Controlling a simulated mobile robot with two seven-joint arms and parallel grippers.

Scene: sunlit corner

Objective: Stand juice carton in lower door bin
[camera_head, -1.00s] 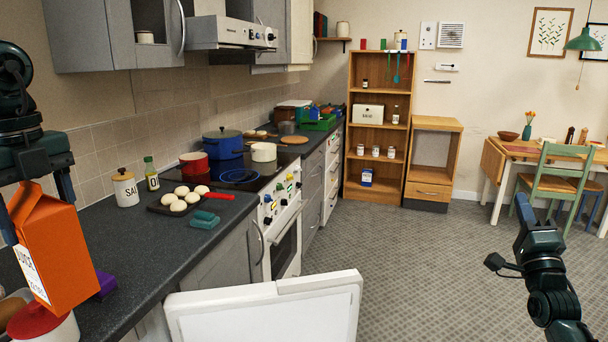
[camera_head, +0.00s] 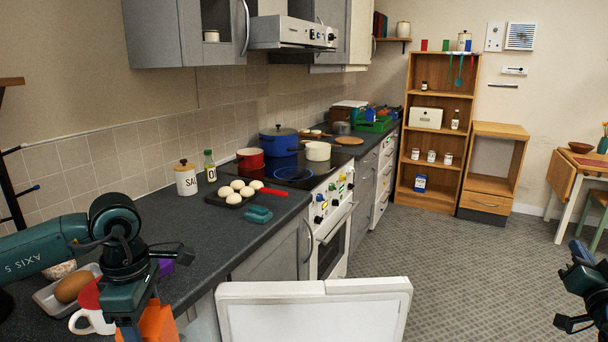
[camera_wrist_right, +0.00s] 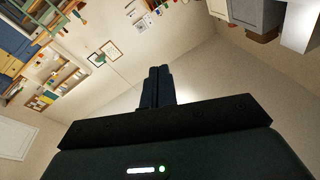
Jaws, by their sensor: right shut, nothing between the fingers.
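The orange juice carton (camera_head: 159,324) shows at the bottom left of the head view, partly hidden by my left gripper and cut off by the frame's edge. My left gripper (camera_head: 140,322) points down and is shut on the carton. An open white door (camera_head: 312,312) stands in front of the counter, seen from above at its top edge. Its bins are not in view. My right gripper (camera_head: 578,262) is at the right edge of the head view, away from everything. In the right wrist view its fingers (camera_wrist_right: 159,84) are together and empty.
The dark counter (camera_head: 190,252) carries a tray with an egg-shaped brown item (camera_head: 73,287), a mug (camera_head: 92,318), a salt jar (camera_head: 186,180) and a pan of white balls (camera_head: 232,193). The carpet floor (camera_head: 455,265) right of the door is clear.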

